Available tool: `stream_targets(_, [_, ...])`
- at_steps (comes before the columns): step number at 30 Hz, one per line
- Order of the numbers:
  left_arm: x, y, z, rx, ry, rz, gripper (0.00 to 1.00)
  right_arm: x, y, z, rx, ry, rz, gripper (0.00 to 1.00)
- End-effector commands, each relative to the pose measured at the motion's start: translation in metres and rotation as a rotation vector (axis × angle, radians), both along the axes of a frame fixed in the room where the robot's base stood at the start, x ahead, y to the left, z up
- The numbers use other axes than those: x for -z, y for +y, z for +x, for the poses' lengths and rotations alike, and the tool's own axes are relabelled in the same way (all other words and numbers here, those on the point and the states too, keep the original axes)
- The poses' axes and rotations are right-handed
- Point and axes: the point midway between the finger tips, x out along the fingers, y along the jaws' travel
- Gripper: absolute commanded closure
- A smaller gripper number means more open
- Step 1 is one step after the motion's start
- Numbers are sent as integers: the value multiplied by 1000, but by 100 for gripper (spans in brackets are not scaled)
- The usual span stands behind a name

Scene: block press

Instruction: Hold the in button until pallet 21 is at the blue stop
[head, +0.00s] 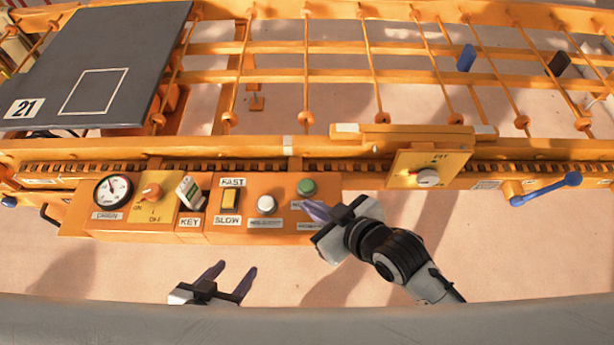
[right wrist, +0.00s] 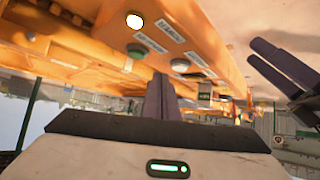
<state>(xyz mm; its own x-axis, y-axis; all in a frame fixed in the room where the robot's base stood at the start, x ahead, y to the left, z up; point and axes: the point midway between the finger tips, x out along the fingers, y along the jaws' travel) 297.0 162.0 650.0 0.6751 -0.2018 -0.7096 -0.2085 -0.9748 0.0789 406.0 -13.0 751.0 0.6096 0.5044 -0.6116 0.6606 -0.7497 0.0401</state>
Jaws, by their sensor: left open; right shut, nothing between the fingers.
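Pallet 21 (head: 130,45), a dark grey plate with a white square outline, lies on the conveyor at the far left. The blue stop (head: 466,57) stands well to its right. The orange control panel carries a green button (head: 306,187) and a white button (head: 266,203); the green one also shows in the right wrist view (right wrist: 137,50). I cannot read which is the in button. My right gripper (head: 308,206) is shut and empty, its tips just below the green button; contact is unclear. My left gripper (head: 230,270) is open and empty below the panel.
A black stop (head: 560,64) stands right of the blue one. The rollers between pallet and blue stop are clear.

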Motion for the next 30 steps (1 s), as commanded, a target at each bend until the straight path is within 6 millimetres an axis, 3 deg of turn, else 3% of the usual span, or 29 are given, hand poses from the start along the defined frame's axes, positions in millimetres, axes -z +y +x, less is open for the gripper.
stream_targets(1, [-11,1,1,-3,-1,1,48,-22,15,14,-85,-54,-37,100])
stream_targets(3, [-17,3,1,-6,-2,2,48,-36,32,25,-194,-110,-93,100])
stream_targets(6, [-24,6,1,-8,0,6,48,-48,41,40,-323,-177,-194,100])
stream_targets(16, [-39,8,1,-11,-2,5,48,-59,8,87,-504,-275,-468,100])
stream_targets(30, [-37,8,0,-10,2,6,48,-58,3,91,-516,-279,-493,100])
